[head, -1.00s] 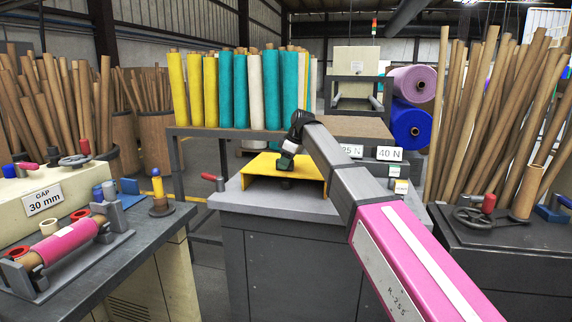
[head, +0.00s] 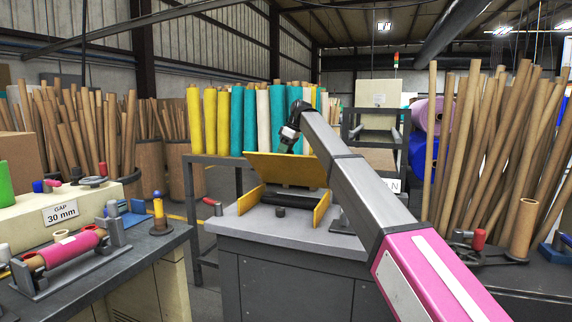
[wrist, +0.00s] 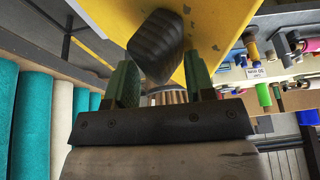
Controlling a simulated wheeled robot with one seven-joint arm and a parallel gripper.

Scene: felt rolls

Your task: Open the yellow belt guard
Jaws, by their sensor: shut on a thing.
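The yellow belt guard (head: 285,167) stands on the grey cabinet in the middle of the head view. Its top panel is tilted up, with its front edge raised off the yellow side plates (head: 321,208). A dark roller or belt (head: 295,197) shows beneath it. My gripper (head: 290,137) is at the upper edge of the raised panel. In the wrist view, its green-padded fingers (wrist: 160,85) are shut on the guard's dark ribbed handle (wrist: 158,45), with the yellow panel (wrist: 218,25) behind it. The hinge is hidden.
Teal, yellow and white felt rolls (head: 237,120) stand behind the guard. A bench with a pink roll (head: 68,247) and a "GAP 30 mm" sign (head: 60,213) is at left. Tall cardboard tubes (head: 480,150) crowd the right. Air above the guard looks clear.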

